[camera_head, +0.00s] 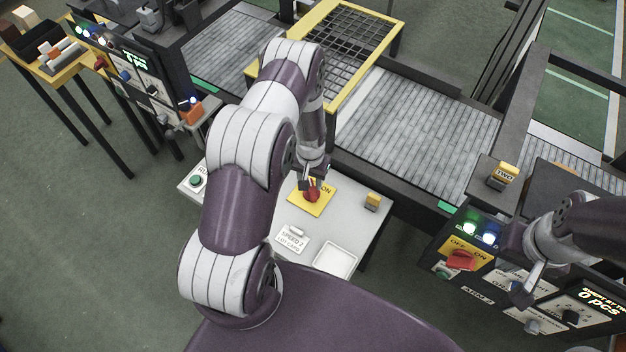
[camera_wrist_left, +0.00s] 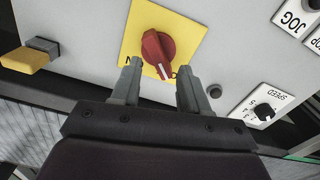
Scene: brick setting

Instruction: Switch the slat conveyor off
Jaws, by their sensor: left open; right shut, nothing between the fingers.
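The slat conveyor (camera_head: 420,125) runs across the back with grey slats. On the pale control table in front of it, a red rotary knob (camera_head: 311,196) sits on a yellow plate (camera_head: 300,207); part of an "ON" label shows beside it. In the left wrist view the red knob (camera_wrist_left: 158,52) has a white pointer line aimed toward my gripper. My left gripper (camera_head: 309,182) is open at the knob; its fingertips (camera_wrist_left: 160,84) stand either side of the knob's near end, contact unclear. My right gripper (camera_head: 521,294) is shut and empty above the right panel.
A second red switch (camera_head: 461,261) marked OFF and ON is on the right panel. A yellow-framed grid (camera_head: 335,35) spans the conveyor.

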